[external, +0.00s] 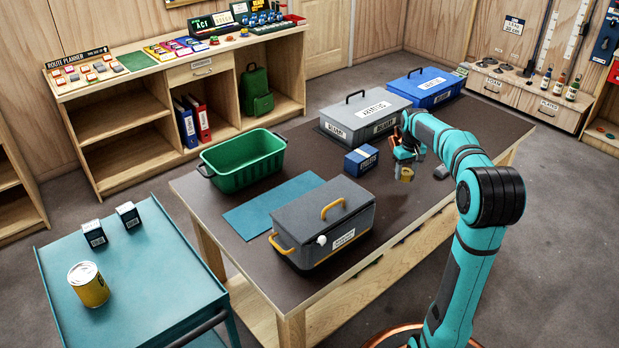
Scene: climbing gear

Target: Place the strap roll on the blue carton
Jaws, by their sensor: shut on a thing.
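The blue carton (361,162) is a small box with a white label, standing on the dark table top in front of the grey case. My gripper (406,167) is just to the right of the carton, pointing down. It is shut on a small tan-yellow roll (407,174), which I take to be the strap roll. The roll is beside the carton, not on it. Whether the roll touches the table cannot be told from this view. The fingers hide part of the roll.
A grey case (366,112) and a blue case (427,82) stand behind. A dark grey box with yellow handles (322,232), a green crate (243,168) and a teal mat (262,212) occupy the left side. A small dark item (441,172) lies right of my gripper.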

